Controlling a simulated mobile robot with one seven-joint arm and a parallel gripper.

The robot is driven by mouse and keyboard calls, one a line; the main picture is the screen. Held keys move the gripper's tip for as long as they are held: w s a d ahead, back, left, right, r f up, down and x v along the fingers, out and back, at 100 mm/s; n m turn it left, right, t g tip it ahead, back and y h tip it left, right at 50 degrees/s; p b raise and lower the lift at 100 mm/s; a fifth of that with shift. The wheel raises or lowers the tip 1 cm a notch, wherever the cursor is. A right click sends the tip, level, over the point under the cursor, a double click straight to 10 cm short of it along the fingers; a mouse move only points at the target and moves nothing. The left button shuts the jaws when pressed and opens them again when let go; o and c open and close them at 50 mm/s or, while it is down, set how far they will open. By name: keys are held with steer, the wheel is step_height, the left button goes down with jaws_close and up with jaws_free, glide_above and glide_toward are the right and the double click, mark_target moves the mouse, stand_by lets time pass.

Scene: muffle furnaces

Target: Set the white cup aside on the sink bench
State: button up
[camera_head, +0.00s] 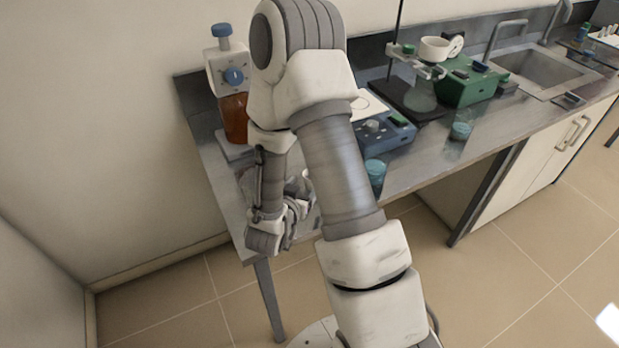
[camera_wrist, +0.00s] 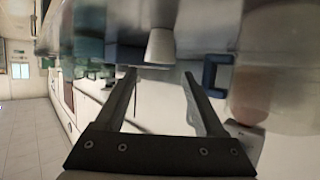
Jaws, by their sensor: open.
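A white tapered cup (camera_wrist: 160,46) shows in the wrist view just beyond my gripper (camera_wrist: 159,73), roughly in line with the gap between its fingers. The fingers are spread, and I see nothing held between them. In the head view my forearm hides most of the gripper, so I cannot tell the cup apart there with certainty. The grey sink bench (camera_head: 488,124) runs from the left wall side to the sink (camera_head: 542,68) at the far right. A white round vessel (camera_head: 434,49) also sits high at the ring stand.
A brown bottle with a blue-capped dispenser (camera_head: 234,118) stands at the bench's left end. A blue device (camera_head: 384,135), a teal beaker (camera_head: 375,171), a green box (camera_head: 469,88) and a small teal dish (camera_head: 460,131) stand on the bench. Some bare bench lies along the front right.

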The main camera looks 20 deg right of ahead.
steer(key=v, duration=0.4)
steer(key=shift+s, duration=0.1)
stand_by(0.4)
